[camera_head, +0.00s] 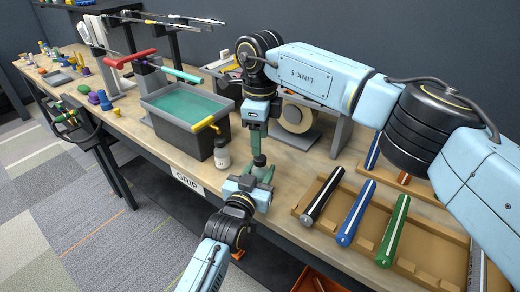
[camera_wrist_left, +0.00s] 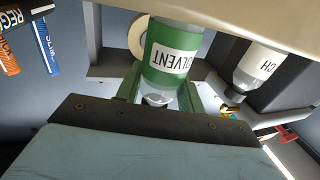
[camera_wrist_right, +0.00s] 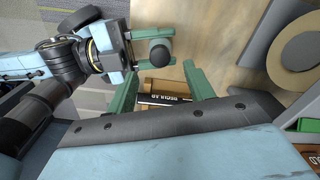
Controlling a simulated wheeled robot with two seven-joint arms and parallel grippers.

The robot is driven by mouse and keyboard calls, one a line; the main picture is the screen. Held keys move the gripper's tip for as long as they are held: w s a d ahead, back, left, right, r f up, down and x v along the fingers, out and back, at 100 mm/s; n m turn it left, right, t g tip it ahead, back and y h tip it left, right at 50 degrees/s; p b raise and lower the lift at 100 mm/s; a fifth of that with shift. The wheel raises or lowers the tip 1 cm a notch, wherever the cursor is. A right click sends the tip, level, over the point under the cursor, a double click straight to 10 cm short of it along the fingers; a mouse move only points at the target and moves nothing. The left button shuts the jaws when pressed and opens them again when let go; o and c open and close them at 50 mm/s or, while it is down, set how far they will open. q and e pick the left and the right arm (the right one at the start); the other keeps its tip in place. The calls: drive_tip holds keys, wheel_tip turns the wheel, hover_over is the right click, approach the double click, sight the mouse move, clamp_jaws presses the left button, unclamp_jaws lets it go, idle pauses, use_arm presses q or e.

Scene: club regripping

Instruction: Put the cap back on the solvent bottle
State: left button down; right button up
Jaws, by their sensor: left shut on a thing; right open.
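The solvent bottle (camera_wrist_left: 172,55), clear with a green label, stands upright at the bench's front edge. My left gripper (camera_head: 260,180) is shut on it, with a green finger on each side in the left wrist view. A dark cap (camera_head: 259,160) shows at the bottle's top, and in the right wrist view (camera_wrist_right: 160,52) it appears as a dark round piece. I cannot tell whether it is seated tight. My right gripper (camera_head: 256,130) is open and empty, pointing down just above the cap. In the right wrist view its fingers (camera_wrist_right: 160,88) are spread apart.
A second bottle with a white label (camera_head: 222,153) stands left of the grippers, beside a grey tub of green liquid (camera_head: 187,105). A tape roll (camera_head: 298,116) is behind. Wooden trays with grips (camera_head: 356,212) fill the right. A GRIP sign (camera_head: 188,184) hangs on the front edge.

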wheel_tip(320, 180, up, 7)
drive_tip(key=shift+f, duration=0.15)
use_arm(q)
drive_tip(key=c, duration=0.8)
unclamp_jaws()
drive_tip(key=shift+s, duration=0.1)
drive_tip(key=p+v, duration=0.1)
drive_tip(key=v, duration=1.2)
drive_tip(key=shift+s+a, duration=0.1)
drive_tip(key=shift+s, duration=0.05)
use_arm(e)
drive_tip(key=shift+r, duration=0.65)
